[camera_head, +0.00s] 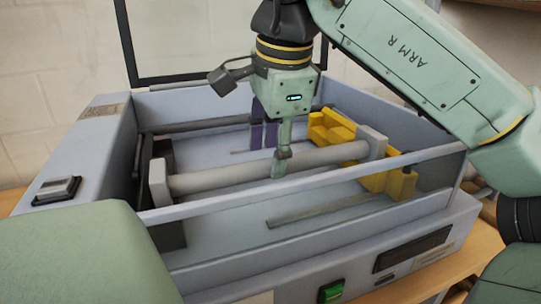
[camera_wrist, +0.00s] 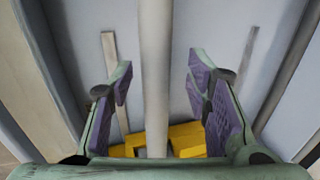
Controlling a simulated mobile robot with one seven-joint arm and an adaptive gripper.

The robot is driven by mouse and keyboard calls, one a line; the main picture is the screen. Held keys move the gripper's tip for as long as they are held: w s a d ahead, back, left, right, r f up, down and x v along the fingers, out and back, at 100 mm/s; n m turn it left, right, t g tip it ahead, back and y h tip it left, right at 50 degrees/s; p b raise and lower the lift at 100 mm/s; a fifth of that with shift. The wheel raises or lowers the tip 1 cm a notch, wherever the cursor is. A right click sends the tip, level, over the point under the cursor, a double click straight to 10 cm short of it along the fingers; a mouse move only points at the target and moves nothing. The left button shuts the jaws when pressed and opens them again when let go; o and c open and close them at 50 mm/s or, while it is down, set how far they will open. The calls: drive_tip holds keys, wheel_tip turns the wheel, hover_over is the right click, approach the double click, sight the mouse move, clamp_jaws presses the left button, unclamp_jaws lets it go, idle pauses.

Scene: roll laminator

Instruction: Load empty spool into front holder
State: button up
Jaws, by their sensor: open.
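The empty spool (camera_head: 215,179), a pale grey tube with a flange at each end, lies lengthwise across the inside of the laminator. Its right end is by the yellow bracket (camera_head: 400,183) and its left end by the dark bracket (camera_head: 168,233); I cannot tell whether it is seated. My gripper (camera_head: 271,158) is over the middle of the tube, pointing down, with one finger in front of it. In the wrist view, the tube (camera_wrist: 155,45) runs between my open, purple-padded fingers (camera_wrist: 160,75), with a gap on both sides.
The laminator's front wall (camera_head: 320,228) and grey side housing (camera_head: 85,150) surround the work area. A raised clear cover (camera_head: 215,40) stands behind. A thin rod (camera_head: 205,125) crosses the back, and a flat bar (camera_head: 315,211) lies at the front.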

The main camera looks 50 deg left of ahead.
drive_tip(key=p+v, duration=0.3)
drive_tip(key=v, duration=0.7)
drive_tip(key=shift+r, duration=0.25)
drive_tip(key=shift+d, duration=0.15)
